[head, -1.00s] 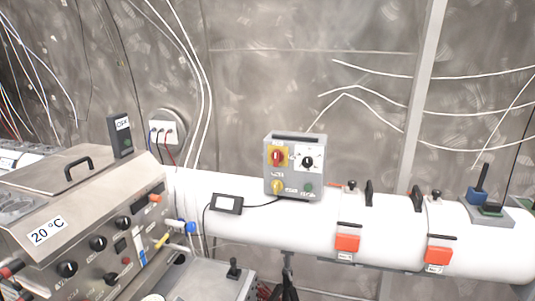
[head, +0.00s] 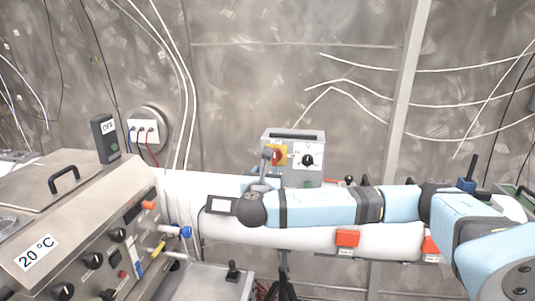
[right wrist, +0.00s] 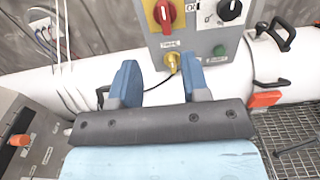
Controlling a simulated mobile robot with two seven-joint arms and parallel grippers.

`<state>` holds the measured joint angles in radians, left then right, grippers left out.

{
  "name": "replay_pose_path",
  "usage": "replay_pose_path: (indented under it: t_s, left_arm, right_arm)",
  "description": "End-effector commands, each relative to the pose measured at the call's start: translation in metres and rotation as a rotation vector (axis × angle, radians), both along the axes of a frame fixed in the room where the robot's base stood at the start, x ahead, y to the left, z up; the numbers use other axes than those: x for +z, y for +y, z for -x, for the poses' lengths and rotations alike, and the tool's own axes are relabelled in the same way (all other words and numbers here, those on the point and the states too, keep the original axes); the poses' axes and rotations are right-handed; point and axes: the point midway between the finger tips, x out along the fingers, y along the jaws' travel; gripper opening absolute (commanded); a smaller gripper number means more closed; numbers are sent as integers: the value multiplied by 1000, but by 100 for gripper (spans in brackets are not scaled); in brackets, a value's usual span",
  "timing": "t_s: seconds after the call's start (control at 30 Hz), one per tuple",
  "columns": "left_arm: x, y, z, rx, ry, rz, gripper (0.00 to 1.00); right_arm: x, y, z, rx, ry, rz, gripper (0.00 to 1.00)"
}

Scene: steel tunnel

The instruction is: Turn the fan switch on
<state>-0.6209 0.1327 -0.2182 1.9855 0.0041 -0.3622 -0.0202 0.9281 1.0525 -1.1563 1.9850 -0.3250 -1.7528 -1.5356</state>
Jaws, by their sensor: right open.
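A grey control box (head: 311,137) stands on the white pipe. It has a red rotary knob on a yellow plate (head: 278,155) and a black knob on a white plate (head: 308,160). I cannot read which one is the fan switch. In the right wrist view the red knob (right wrist: 166,13), black knob (right wrist: 230,10), a yellow plug (right wrist: 172,64) and a green button (right wrist: 219,50) show. My right gripper (right wrist: 163,82) is open and empty, its blue fingers just in front of the box's lower part. In the head view the gripper (head: 264,172) covers the box's lower left. My left gripper is not in view.
The white pipe (head: 225,232) runs across with orange latches (head: 347,238). A steel machine (head: 110,185) stands at the left, with a small dark labelled box (head: 105,138) on top. A black cable and small display (head: 221,205) lie left of the control box.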

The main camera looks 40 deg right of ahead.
Motion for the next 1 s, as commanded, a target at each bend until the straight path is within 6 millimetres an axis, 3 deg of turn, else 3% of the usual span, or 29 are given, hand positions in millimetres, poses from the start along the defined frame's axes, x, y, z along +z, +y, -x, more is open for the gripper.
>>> replay_pose_path:
  t_s: [0.27,0.7,1.0]
  left_arm:
    - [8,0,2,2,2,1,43]
    - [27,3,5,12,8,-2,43]
    - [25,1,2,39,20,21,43]
  right_arm:
    - [8,-25,-14,-20,2,21,43]
    - [8,-94,-70,-17,1,18,43]
    - [5,-111,-85,-14,1,16,43]
